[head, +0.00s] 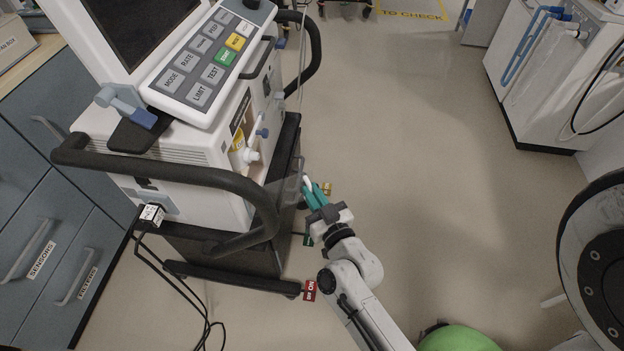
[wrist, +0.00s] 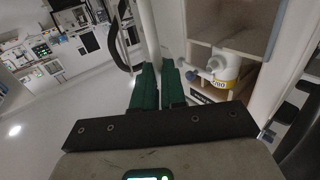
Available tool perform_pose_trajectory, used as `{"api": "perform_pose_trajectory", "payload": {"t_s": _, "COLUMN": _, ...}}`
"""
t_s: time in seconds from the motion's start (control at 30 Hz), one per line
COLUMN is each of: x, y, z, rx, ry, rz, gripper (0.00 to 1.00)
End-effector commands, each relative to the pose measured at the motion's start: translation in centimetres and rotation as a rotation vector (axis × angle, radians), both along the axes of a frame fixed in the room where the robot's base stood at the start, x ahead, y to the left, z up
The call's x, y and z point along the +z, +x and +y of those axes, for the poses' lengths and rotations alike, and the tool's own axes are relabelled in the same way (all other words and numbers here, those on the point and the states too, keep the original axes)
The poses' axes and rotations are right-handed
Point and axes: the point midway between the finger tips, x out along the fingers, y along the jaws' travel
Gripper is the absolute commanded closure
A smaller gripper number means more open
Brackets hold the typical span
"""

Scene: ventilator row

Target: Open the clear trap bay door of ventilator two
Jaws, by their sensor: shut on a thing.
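Ventilator two, as I take the near white unit (head: 200,205) to be, stands on a dark cart at the left of the head view. In its side bay sits a white trap with a yellow band (head: 237,156); it also shows in the wrist view (wrist: 225,68). The clear door (head: 283,188) is faint and appears to stand out from the bay, toward my gripper. My gripper (head: 316,193) has teal fingertips shut on a pale handle (head: 307,183) at the door. In the wrist view the pale bar (wrist: 149,35) runs between my green fingers (wrist: 159,85). The exact door angle is hard to tell.
A black rail (head: 180,178) curves around the ventilator's front, and another (head: 313,50) stands behind. Cables hang at the lower left by grey drawers (head: 50,235). Open floor (head: 440,150) lies to the right.

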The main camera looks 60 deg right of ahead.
Motion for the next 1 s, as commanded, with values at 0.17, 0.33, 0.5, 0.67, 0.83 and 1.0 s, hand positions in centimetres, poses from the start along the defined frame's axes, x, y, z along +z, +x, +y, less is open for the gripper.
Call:
{"api": "perform_pose_trajectory", "payload": {"t_s": 0.17, "x": 0.5, "y": -0.8, "z": 1.7, "rx": -0.102, "ry": 0.008, "rz": 0.006, "gripper": 1.0}}
{"api": "perform_pose_trajectory", "payload": {"t_s": 0.33, "x": 0.3, "y": -1.6, "z": 3.2, "rx": -0.21, "ry": 0.009, "rz": 0.004, "gripper": 1.0}}
{"api": "perform_pose_trajectory", "payload": {"t_s": 0.5, "x": 0.0, "y": -2.2, "z": 5.0, "rx": -0.33, "ry": 0.009, "rz": 0.004, "gripper": 1.0}}
{"api": "perform_pose_trajectory", "payload": {"t_s": 0.67, "x": -0.1, "y": -2.6, "z": 6.6, "rx": -0.444, "ry": 0.008, "rz": 0.003, "gripper": 1.0}}
{"api": "perform_pose_trajectory", "payload": {"t_s": 0.83, "x": -0.2, "y": -2.8, "z": 8.3, "rx": -0.549, "ry": 0.008, "rz": 0.002, "gripper": 1.0}}
{"api": "perform_pose_trajectory", "payload": {"t_s": 1.0, "x": -0.1, "y": -2.9, "z": 9.4, "rx": -0.537, "ry": 0.004, "rz": 0.002, "gripper": 1.0}}
